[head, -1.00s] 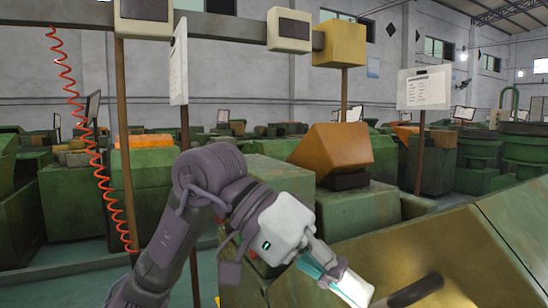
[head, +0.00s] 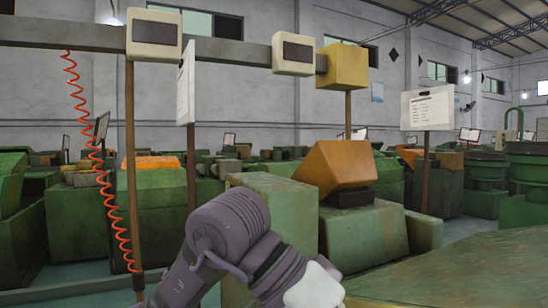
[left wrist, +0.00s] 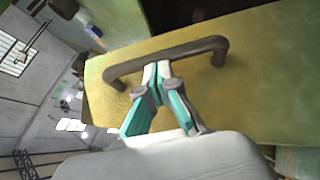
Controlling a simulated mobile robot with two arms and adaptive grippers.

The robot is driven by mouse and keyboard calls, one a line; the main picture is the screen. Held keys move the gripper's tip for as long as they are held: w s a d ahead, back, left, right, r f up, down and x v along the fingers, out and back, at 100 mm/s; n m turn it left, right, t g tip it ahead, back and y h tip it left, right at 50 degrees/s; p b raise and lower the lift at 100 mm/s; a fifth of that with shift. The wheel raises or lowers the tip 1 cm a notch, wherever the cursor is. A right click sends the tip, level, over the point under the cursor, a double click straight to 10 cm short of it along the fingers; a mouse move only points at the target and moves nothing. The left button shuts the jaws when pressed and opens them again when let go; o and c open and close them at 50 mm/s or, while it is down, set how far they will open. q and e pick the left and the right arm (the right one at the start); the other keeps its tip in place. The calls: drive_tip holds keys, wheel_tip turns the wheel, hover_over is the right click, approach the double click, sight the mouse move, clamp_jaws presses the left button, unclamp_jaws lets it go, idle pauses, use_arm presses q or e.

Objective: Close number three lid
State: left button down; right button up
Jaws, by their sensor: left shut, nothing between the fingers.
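The lid is a worn yellow-green panel (left wrist: 235,95) with a dark bar handle (left wrist: 195,48) in the left wrist view. In the head view, a green machine surface (head: 465,265) at the lower right appears to be this lid, lying fairly flat; its handle does not show there. My left gripper (left wrist: 157,68) is shut and empty, its fingertips at the middle of the handle bar. I cannot tell whether they touch it. In the head view only my left arm and white wrist show, and the fingers are below the frame. My right gripper is out of view. No number shows on the lid.
A brown-orange hood (head: 335,165) stands on a green machine behind my arm. Posts hold a hanging sign (head: 186,82) and another sign (head: 427,108). A red coiled hose (head: 105,190) hangs at the left. Overhead, a beam carries control boxes.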

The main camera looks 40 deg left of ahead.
use_arm(q)
drive_tip(key=v, duration=1.2)
